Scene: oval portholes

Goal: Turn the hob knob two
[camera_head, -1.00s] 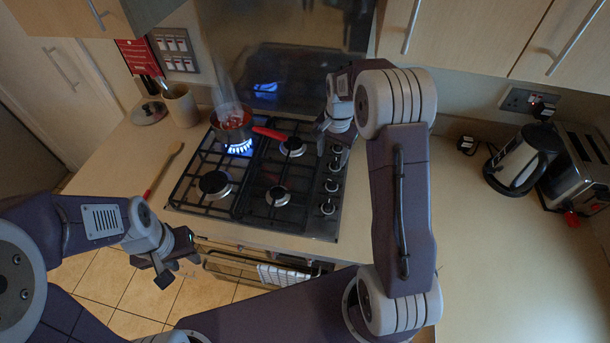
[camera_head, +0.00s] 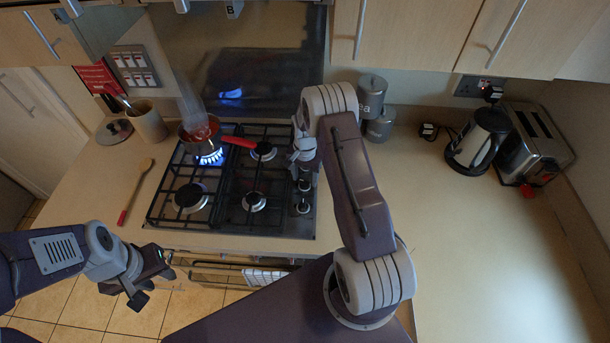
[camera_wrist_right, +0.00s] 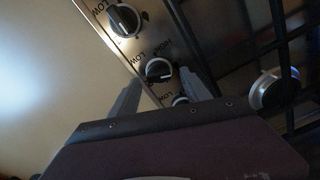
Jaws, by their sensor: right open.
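The hob (camera_head: 165,208) has a column of black-and-silver knobs along its right side. A lower knob (camera_head: 303,208) and one just above it (camera_head: 305,186) show in the head view; my right gripper (camera_head: 304,160) hides the farther ones. In the right wrist view a knob (camera_wrist_right: 158,69) lies beyond and between the spread fingers of this gripper (camera_wrist_right: 160,92). Another knob (camera_wrist_right: 125,20) is above it, and a third (camera_wrist_right: 181,100) is partly hidden by the gripper. I cannot tell which is knob two. My left gripper (camera_head: 153,287) looks open and empty, in front of the counter.
A pan (camera_head: 200,132) with a red handle steams over a lit rear-left burner. A wooden spoon (camera_head: 137,190) lies left of the hob. Canisters (camera_head: 380,125), a kettle (camera_head: 478,140) and a toaster (camera_head: 535,145) stand at the back right. The right counter is clear.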

